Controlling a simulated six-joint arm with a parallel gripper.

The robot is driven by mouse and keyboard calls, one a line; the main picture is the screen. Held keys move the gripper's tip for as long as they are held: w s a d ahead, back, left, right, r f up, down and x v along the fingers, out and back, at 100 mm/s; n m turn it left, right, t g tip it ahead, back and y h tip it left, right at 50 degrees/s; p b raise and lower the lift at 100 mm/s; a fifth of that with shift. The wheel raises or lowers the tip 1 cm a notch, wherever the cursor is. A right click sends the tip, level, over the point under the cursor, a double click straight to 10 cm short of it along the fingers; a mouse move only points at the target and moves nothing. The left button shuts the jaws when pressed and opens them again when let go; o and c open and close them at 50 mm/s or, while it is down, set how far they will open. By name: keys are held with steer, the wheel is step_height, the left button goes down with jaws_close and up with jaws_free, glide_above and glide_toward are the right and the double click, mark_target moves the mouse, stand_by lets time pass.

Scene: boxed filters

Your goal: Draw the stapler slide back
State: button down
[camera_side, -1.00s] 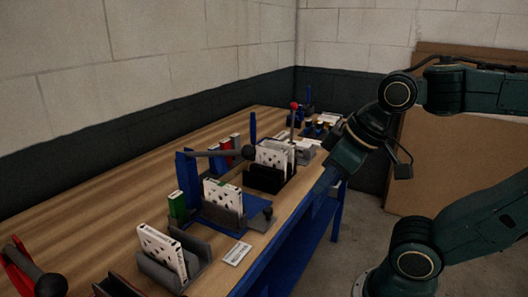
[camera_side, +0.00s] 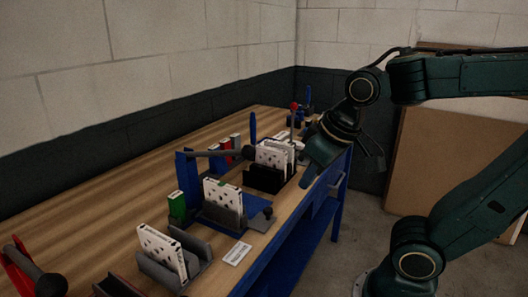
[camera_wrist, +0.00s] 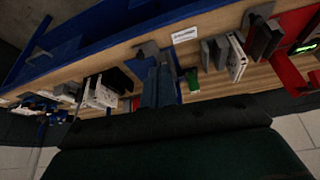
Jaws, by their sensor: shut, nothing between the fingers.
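A blue station stands mid-bench in the side view, with a blue upright (camera_side: 188,178) and a lever ending in a dark ball knob (camera_side: 248,152). I take it for the stapler. Its blue base plate (camera_side: 262,223) carries a small dark knob (camera_side: 268,212) at the front right, perhaps the slide's handle. A white patterned box (camera_side: 222,194) stands in a grey holder there. My gripper (camera_side: 308,181) is shut and empty, pointing down near the bench's front edge, right of and apart from the station. In the wrist view my blue fingers (camera_wrist: 160,88) hide part of the station.
A black holder with white boxes (camera_side: 265,177) stands behind the station. A grey holder with another box (camera_side: 163,250) and a white label card (camera_side: 237,253) are nearer. A red-framed tool (camera_side: 20,265) is at the near left. The wooden top along the wall is clear.

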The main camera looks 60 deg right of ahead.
steer(key=w+f+m+g+h, duration=0.1)
steer(key=w+f+m+h, duration=0.1)
steer(key=w, duration=0.5)
steer(key=w+f+m+g+h, duration=0.2)
steer(key=w+f+m+h, duration=0.1)
steer(key=w+f, duration=0.4)
steer(key=shift+d+h, duration=0.3)
steer(key=shift+h, duration=0.3)
steer(key=shift+w+f, duration=0.1)
steer(key=shift+f, duration=0.05)
glide_above(259, 225)
steer(key=shift+w+f, duration=0.1)
steer(key=shift+f, duration=3.9)
